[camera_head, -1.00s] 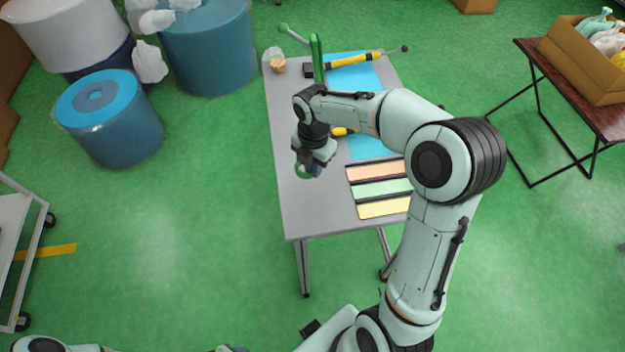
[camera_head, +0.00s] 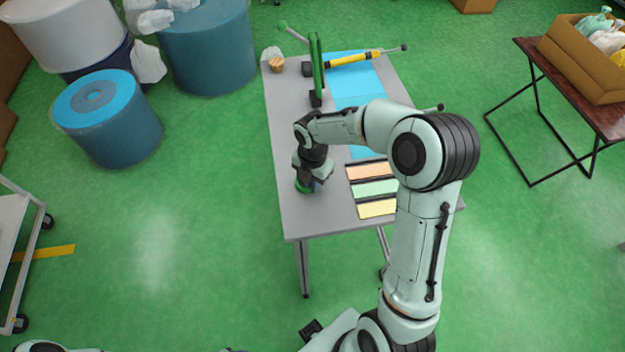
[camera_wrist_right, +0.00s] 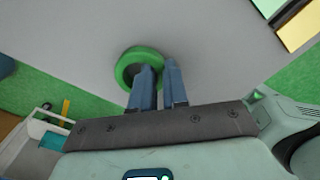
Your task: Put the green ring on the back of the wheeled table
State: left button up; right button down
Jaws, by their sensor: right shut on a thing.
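The green ring (camera_head: 303,188) is at the left front part of the grey table (camera_head: 312,222). My right gripper (camera_head: 310,182) is right over it and partly hides it in the head view. In the right wrist view the ring (camera_wrist_right: 124,72) shows as a thick round band against the grey top. The two blue fingers of my right gripper (camera_wrist_right: 158,66) are close together on its right side, shut on its band. I cannot tell whether the ring touches the table top. A white cart (camera_head: 22,222) with black wheels stands at the left edge. My left gripper is not in view.
Orange, green and yellow strips (camera_head: 377,188) lie right of the gripper. A blue mat (camera_head: 352,88), a green upright part (camera_head: 317,65) and a yellow-black tool (camera_head: 353,59) are at the back. Blue rolls (camera_head: 107,118) stand on the floor at left.

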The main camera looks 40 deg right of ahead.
jog(key=c, duration=1.1)
grip_release()
jog(key=shift+r, duration=0.1)
jog(key=shift+r, duration=0.4)
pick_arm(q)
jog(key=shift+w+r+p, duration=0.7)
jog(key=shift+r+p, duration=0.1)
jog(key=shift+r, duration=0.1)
pick_arm(e)
notch_tip(320, 180, up, 11)
jog(key=shift+r, duration=0.15)
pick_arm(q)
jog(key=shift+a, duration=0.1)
pick_arm(e)
jog(key=shift+a, duration=0.1)
